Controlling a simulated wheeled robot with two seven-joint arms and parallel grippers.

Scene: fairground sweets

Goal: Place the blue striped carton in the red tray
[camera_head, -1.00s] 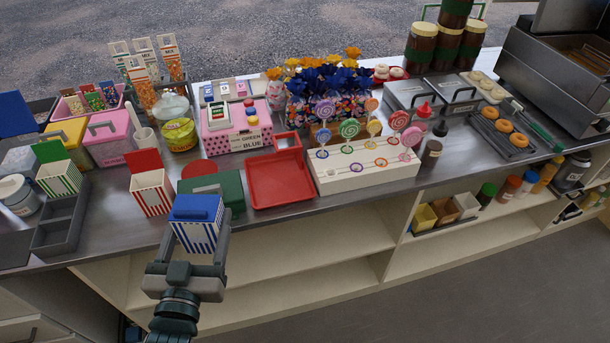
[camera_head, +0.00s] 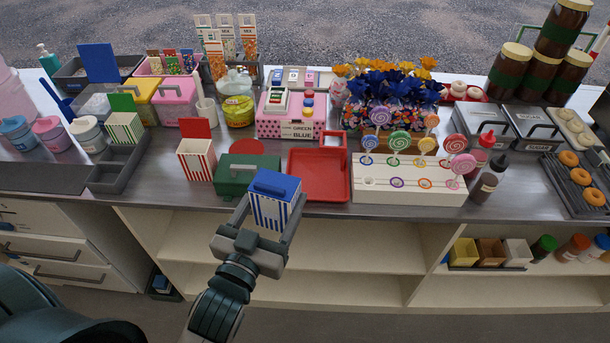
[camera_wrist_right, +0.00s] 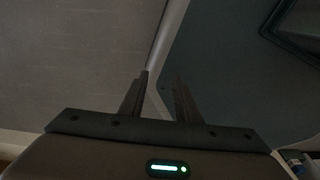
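The blue striped carton (camera_head: 270,211), white with blue stripes and a blue lid, is held upright between the fingers of my left gripper (camera_head: 268,214). It is at the counter's front edge, and in the head view it overlaps the front left corner of the red tray (camera_head: 325,176). The tray's visible floor is empty. The carton's lower part shows in front of the shelf opening below the counter. My right gripper (camera_wrist_right: 161,75) shows only in the right wrist view; its fingers are apart with nothing between them.
A green box (camera_head: 236,176) stands left of the tray, and a red striped carton (camera_head: 197,158) is further left. A white lollipop stand (camera_head: 410,187) is close on the tray's right.

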